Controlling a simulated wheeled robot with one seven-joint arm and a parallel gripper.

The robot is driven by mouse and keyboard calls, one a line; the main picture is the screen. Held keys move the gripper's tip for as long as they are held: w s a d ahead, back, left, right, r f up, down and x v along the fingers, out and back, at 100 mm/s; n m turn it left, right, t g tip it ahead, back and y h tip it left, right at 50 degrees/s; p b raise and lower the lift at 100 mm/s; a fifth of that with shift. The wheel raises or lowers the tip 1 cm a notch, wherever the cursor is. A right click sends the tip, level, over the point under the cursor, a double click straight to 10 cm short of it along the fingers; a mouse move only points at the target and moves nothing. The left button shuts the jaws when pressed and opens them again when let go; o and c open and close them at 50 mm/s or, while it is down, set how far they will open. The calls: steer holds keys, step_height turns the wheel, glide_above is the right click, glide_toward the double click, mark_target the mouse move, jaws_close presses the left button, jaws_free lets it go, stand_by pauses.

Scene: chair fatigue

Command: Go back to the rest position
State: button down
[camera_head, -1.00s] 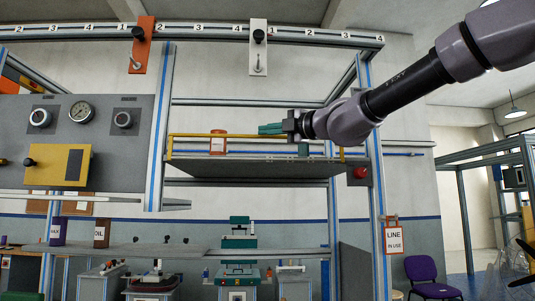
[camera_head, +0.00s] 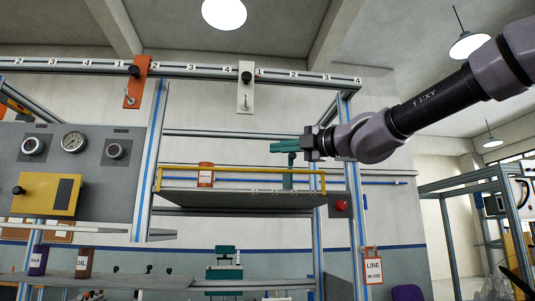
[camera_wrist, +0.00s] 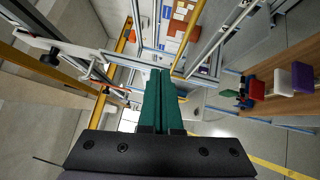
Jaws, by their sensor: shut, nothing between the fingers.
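My gripper (camera_head: 286,146) is in the head view, at the end of my grey and black arm, which reaches in from the right. Its green fingers point left, above the yellow-railed shelf (camera_head: 240,199) of the metal frame. In the wrist view my gripper (camera_wrist: 161,75) shows its two green fingers side by side, touching, with nothing between them. A green thing (camera_head: 290,175) stands on the shelf below the gripper. A red and white can (camera_head: 206,175) stands on the shelf to the left, apart from the gripper.
A top rail (camera_head: 210,71) with number labels carries an orange plate (camera_head: 137,82) and a white plate (camera_head: 245,88). A gauge panel (camera_head: 70,165) stands at left. A red button box (camera_head: 340,205) is on the right post.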

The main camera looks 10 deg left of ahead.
steer(key=shift+s+d, duration=0.3)
steer(key=shift+d, duration=0.2)
steer(key=s+d+f+m+g+h, duration=0.1)
steer(key=s+d+f+m+h, duration=0.2)
steer(key=d+f+m, duration=0.6)
steer(key=s+d+f+m+g+h, duration=0.1)
steer(key=s+d+f+m+h, duration=0.2)
steer(key=d+f+m+h, duration=0.3)
steer(key=s+d+f+m+h, duration=0.3)
steer(key=d+f+m+h, duration=0.2)
steer(key=d+f+m, duration=0.8)
step_height(320, 180, down, 5)
steer(key=m, duration=0.7)
steer(key=shift+s+f+g+h, duration=0.2)
steer(key=shift+g+h, duration=0.1)
steer(key=shift+g, duration=0.1)
